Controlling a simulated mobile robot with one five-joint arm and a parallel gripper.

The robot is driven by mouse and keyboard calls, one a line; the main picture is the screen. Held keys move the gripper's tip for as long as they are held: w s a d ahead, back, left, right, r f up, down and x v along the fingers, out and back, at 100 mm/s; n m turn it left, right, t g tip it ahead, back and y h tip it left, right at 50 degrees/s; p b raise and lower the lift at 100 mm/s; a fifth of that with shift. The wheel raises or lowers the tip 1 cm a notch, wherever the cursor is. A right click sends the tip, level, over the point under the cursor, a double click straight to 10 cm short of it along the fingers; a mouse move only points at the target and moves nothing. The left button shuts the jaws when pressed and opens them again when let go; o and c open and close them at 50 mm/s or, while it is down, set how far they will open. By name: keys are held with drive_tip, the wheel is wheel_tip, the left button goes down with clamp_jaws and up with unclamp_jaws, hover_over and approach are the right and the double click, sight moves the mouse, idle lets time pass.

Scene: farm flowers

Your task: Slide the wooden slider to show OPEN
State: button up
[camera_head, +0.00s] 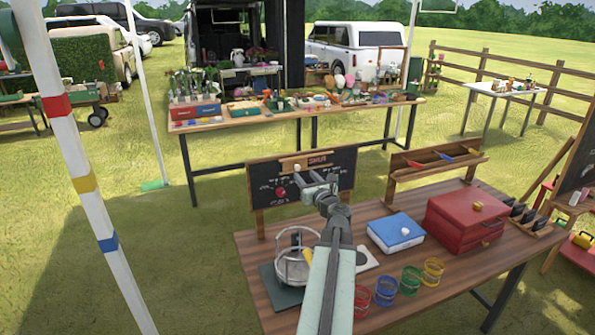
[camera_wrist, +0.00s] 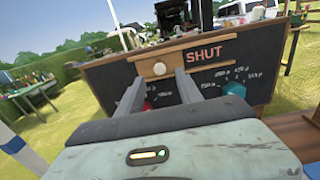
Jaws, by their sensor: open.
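The chalkboard sign (camera_head: 270,195) stands upright at the back edge of the wooden table, and it fills the middle of the wrist view (camera_wrist: 255,85). A wooden slider (camera_head: 290,165) with a pale round knob runs along its top, and the word SHUT shows to the right of the knob. In the wrist view the slider's knob (camera_wrist: 159,69) sits above and between my fingers. My gripper (camera_head: 313,182) is in front of the board, its two fingers apart and empty in the wrist view (camera_wrist: 160,85). I cannot tell whether the fingertips touch the board.
On the table stand a blue box (camera_head: 395,232), a red box (camera_head: 466,222), a wire basket (camera_head: 293,268) and several coloured glass jars (camera_head: 411,281). A wooden rack (camera_head: 436,164) stands right of the board. A white tent pole (camera_head: 85,160) rises at the left.

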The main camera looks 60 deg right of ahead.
sight(298, 168)
drive_tip(key=x, duration=0.6)
drive_tip(key=shift+w+d, duration=0.15)
drive_tip(key=shift+w, duration=0.15)
clamp_jaws()
idle(0.9)
